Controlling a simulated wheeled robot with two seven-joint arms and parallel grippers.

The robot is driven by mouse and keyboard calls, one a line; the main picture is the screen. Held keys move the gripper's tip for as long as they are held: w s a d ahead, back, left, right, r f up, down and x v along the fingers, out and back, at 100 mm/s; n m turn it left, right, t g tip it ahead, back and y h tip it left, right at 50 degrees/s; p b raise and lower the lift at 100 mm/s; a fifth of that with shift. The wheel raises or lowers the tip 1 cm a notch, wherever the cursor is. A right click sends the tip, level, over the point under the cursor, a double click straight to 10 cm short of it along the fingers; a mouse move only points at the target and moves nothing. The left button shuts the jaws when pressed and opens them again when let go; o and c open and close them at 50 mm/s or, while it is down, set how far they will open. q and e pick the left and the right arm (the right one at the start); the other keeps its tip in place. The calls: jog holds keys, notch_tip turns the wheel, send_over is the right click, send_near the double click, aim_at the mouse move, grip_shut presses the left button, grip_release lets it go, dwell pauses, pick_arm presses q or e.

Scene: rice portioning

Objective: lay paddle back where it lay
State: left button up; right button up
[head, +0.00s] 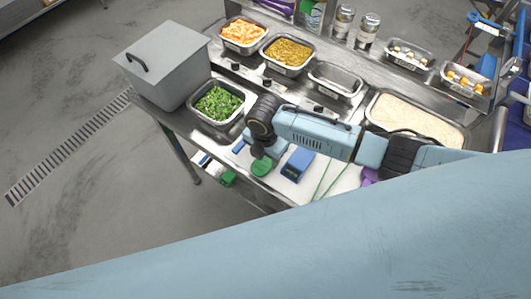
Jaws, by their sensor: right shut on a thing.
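My right arm reaches in from the right over the worktable. Its gripper (259,152) points down near the table's front left part. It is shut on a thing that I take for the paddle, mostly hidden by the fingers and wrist. A green round piece (261,168) shows just below the fingertips; I cannot tell whether it is part of the held thing. The wide pan of white rice (415,119) stands to the right, behind my arm. My left gripper is not in view.
A blue box-like device (298,163) stands close right of the gripper on a white surface. A pan of chopped greens (217,103) and a grey lidded box (168,65) are to the left. Several filled pans line the back. A purple thing (370,175) lies partly under my arm.

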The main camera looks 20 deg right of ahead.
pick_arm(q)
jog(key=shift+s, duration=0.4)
pick_arm(e)
jog(key=o, duration=1.4)
jog(key=shift+c, duration=0.2)
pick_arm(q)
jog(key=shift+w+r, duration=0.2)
pick_arm(e)
notch_tip(320, 180, up, 13)
jog(key=shift+r, duration=0.15)
jog(key=shift+a, duration=0.1)
